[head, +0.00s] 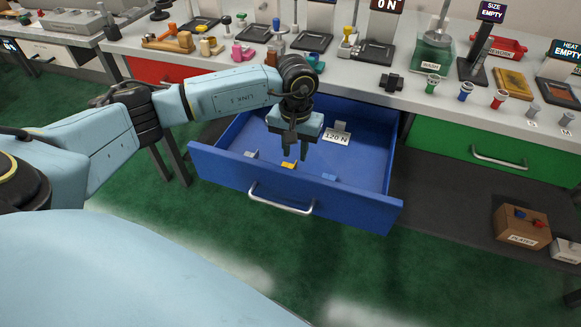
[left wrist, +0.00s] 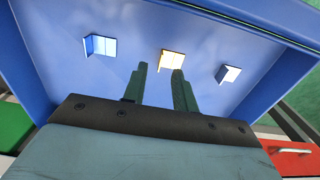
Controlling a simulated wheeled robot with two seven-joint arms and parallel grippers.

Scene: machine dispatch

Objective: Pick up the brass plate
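The brass plate (head: 289,165) is a small yellow angled piece inside the open blue drawer (head: 230,170), near its front wall. It also shows in the left wrist view (left wrist: 171,62), just beyond my fingertips. My left gripper (head: 297,152) points down into the drawer above the plate. Its two fingers are apart with nothing between them, as the left wrist view also shows (left wrist: 161,70). I cannot tell the exact height of the fingertips over the plate. My right gripper is not in view.
A grey piece (head: 251,154) and a blue piece (head: 330,177) lie either side of the plate. The drawer walls surround the gripper. The crowded worktop (head: 340,75) is behind; a closed green drawer (head: 480,150) is right.

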